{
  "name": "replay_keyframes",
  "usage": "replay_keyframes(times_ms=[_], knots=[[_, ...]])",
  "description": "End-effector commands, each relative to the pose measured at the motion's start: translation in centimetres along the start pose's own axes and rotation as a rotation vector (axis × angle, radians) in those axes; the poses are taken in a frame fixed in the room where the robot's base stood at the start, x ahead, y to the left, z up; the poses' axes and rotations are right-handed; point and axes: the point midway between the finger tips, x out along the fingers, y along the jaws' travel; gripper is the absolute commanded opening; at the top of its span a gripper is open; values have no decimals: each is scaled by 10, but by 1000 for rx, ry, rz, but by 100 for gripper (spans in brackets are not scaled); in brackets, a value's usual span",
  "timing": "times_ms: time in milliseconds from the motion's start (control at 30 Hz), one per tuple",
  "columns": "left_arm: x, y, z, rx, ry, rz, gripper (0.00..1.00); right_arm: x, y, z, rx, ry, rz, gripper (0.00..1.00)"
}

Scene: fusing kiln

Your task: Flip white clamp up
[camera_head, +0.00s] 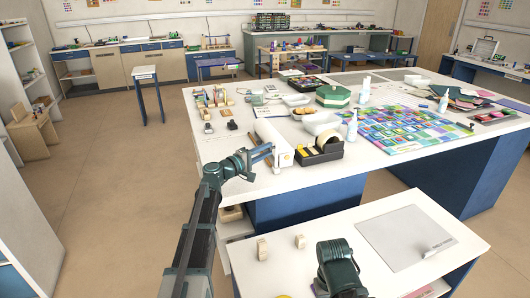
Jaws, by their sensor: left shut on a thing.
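A long white piece with a small orange mark on its end (284,158) lies at the near edge of the large white table; it is the only likely white clamp I can make out, and its hinge or lever cannot be told at this size. My left gripper (266,152) reaches in from the left at table-top height, shut at the near left side of this white piece. Its fingertips overlap the piece and hide part of it. My right arm shows only as a dark green part at the bottom; its fingertips are not in view.
A black tape dispenser (320,155) stands just right of the white piece. Small wooden-handled tools (215,98) lie behind left. A colourful patterned sheet (400,130) covers the right. A lower white table (330,222) with small beige blocks (262,249) is in front.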

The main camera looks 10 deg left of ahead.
Motion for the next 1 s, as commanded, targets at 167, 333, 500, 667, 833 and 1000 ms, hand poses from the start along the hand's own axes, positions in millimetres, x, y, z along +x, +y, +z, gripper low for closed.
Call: replay_keyframes(times_ms=[167,333,500,667,833,1000], knots=[[-1,-1,2,12,-2,-1,0,1,0,0,0,0,0,50],[-1,-1,2,13,-3,-1,0,1,0,0,0,0,0,50],[-1,-1,3,12,-3,-1,38,1,0,0,0,0,0,50],[-1,-1,2,10,-2,1,59,1,0,0,0,0,0,50],[-1,0,2,9,-1,2,59,1,0,0,0,0,0,50],[-7,0,2,8,0,2,59,1,0,0,0,0,0,50]])
